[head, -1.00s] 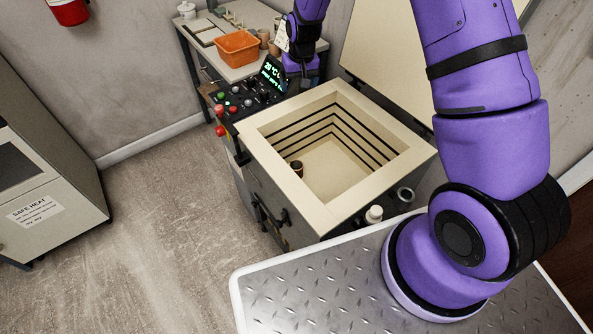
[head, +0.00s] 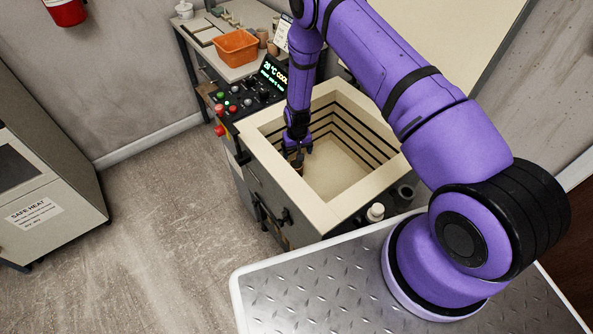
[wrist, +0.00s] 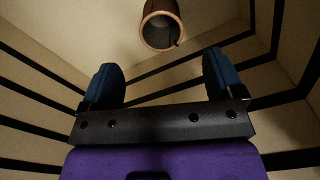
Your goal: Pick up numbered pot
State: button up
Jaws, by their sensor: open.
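The pot (head: 298,168) is a small brown cylinder inside the open kiln (head: 262,132), near its left inner corner in the head view. In the wrist view the pot (wrist: 161,27) shows its round open rim at the top middle, beyond the fingertips. No number can be read on it. My gripper (head: 297,152) is lowered into the kiln opening, just above the pot. In the wrist view my gripper (wrist: 164,78) has its two blue-padded fingers wide apart with nothing between them. My gripper hides part of the pot in the head view.
The kiln's pale rim and dark-striped walls surround my gripper closely. A control panel (head: 248,97) stands behind left, with an orange bin (head: 236,47) on a bench beyond. A white-capped bottle (head: 375,212) stands by the kiln's near right corner.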

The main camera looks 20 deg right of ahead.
notch_tip(320, 180, down, 10)
jog(key=shift+w, duration=0.1)
jog(key=shift+a, duration=0.1)
dwell(0.4)
jog(key=c, duration=1.1)
jog(key=shift+o, duration=0.2)
jog(key=shift+r, duration=0.1)
notch_tip(320, 180, up, 10)
notch_tip(320, 180, up, 21)
send_over(296, 166)
jog(key=s, duration=0.2)
jog(key=shift+s+a, duration=0.1)
jog(key=shift+a, duration=0.15)
dwell(0.4)
